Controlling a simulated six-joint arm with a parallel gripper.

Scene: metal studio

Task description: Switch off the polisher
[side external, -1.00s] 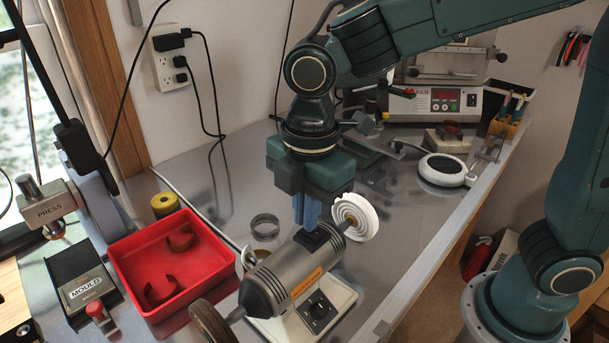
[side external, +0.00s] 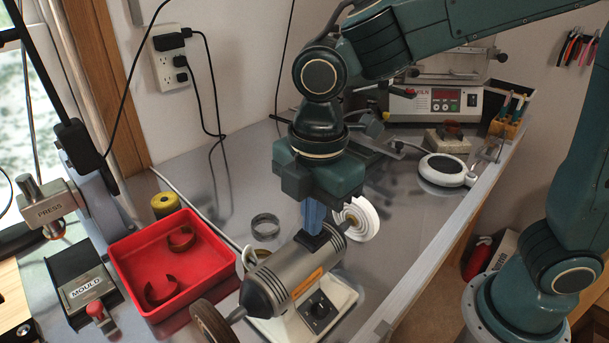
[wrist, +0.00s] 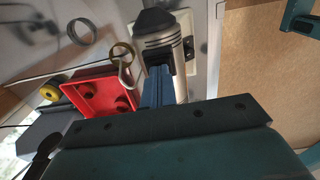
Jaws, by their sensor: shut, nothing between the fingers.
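The polisher (side external: 272,286) is a grey ribbed motor with an orange label on a cream base. A white buffing wheel (side external: 362,222) is on its far end and a brown wheel (side external: 214,324) on its near end. A black control plate with a knob (side external: 319,309) is on the base front; its setting is too small to read. My gripper (side external: 312,231) is shut and empty, pointing down at a black box on top of the motor. I cannot tell whether the fingertips touch the box. In the wrist view the blue fingers (wrist: 157,84) overlap the motor (wrist: 165,38), hiding part of it.
A red tray (side external: 203,263) with brown curved pieces stands left of the polisher. Beyond it are a yellow roll (side external: 165,205) and a metal ring (side external: 265,224).

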